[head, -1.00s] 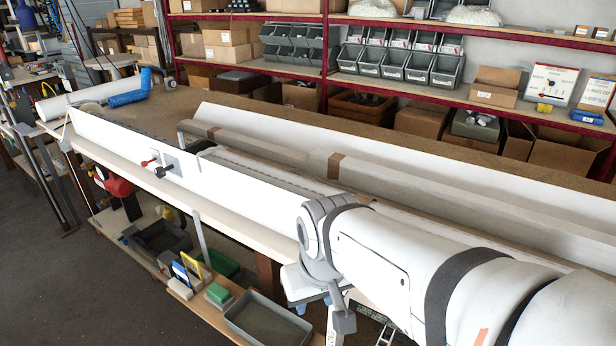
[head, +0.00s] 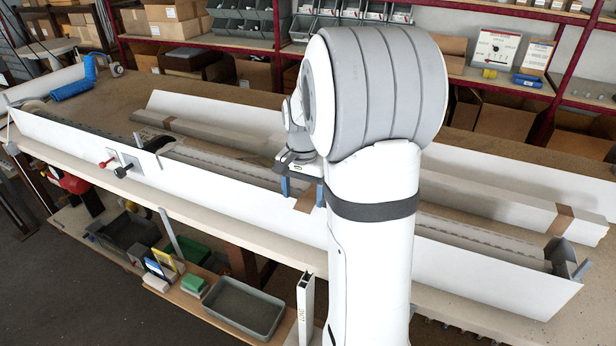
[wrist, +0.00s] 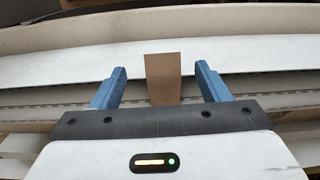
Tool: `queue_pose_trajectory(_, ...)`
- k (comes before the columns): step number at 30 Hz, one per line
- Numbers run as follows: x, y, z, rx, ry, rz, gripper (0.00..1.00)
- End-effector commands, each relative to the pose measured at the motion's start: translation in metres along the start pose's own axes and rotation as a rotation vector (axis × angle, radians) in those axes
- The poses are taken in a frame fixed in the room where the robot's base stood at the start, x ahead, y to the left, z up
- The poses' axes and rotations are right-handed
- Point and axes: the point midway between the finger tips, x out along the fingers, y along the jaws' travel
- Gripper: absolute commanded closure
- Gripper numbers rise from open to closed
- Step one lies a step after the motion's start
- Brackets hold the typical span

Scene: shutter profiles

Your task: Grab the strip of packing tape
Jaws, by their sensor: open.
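A brown strip of packing tape (wrist: 163,80) lies across the pale profiles in the wrist view, between the two blue fingers of my gripper (wrist: 160,72). The fingers are open, with a gap on each side of the strip. In the head view my gripper (head: 303,190) hangs over the long white profiles, and a brown patch of tape (head: 304,203) shows just below it. I cannot tell how high the fingertips are above the strip. My arm hides part of the profiles behind it.
Another brown tape band (head: 564,216) is around the profile bundle at right. The white channel wall (head: 220,188) runs along the workbench's front, with red and black knobs (head: 122,172) on it. Shelves with grey bins (head: 240,22) stand behind. A grey tray (head: 232,306) sits below.

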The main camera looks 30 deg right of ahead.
Motion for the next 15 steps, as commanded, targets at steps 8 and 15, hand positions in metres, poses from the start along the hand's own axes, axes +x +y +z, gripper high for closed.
queue_pose_trajectory(8,0.027,0.000,-0.003,0.018,-0.007,0.004,0.31)
queue_pose_trajectory(15,0.058,-0.004,0.006,0.015,-0.009,0.006,0.31)
